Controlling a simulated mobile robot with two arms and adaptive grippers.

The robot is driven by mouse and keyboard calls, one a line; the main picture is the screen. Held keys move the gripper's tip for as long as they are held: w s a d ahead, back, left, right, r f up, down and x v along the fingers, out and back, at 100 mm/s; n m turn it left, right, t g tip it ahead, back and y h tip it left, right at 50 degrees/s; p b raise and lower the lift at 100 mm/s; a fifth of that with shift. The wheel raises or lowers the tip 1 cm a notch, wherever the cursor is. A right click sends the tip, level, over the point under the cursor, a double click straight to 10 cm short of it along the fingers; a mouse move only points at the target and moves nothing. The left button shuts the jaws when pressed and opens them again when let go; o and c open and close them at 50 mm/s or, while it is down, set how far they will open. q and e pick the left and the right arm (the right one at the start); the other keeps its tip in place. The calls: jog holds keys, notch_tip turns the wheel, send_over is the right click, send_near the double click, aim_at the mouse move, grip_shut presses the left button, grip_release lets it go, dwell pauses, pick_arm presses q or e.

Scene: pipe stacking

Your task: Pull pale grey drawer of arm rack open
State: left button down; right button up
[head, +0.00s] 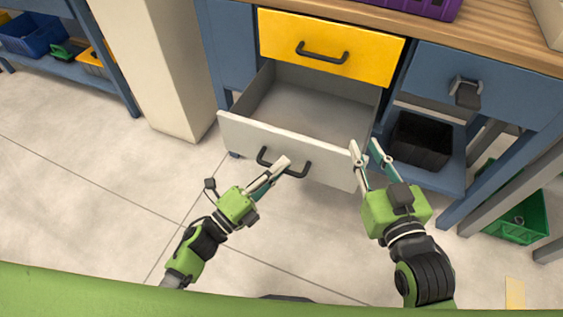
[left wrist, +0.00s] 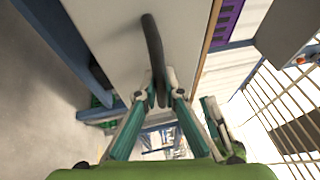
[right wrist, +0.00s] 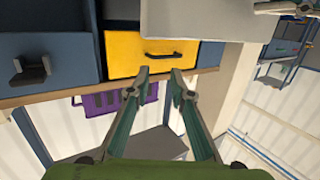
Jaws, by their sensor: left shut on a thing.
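The pale grey drawer (head: 238,131) is pulled well out from under the yellow drawer (head: 283,34), and its empty inside (head: 318,104) shows. My left gripper (head: 284,166) is shut on the drawer's dark bar handle (head: 300,172). In the left wrist view the handle (left wrist: 152,45) runs between the two fingertips (left wrist: 161,84). My right gripper (head: 364,150) is open and empty, its fingers beside the right end of the drawer front. In the right wrist view its fingertips (right wrist: 160,78) stand apart with nothing between them.
A blue drawer (head: 490,88) with a dark handle is at the right, above a shelf with a black bin (head: 420,140). A green bin (head: 520,218) is at the lower right. A pale pillar (head: 150,65) stands left of the drawer. The floor in front is clear.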

pick_arm(q)
jog(key=c, duration=2.1)
grip_release()
jog(key=shift+c, duration=0.2)
jog(key=v, duration=1.2)
jog(key=shift+s, duration=0.1)
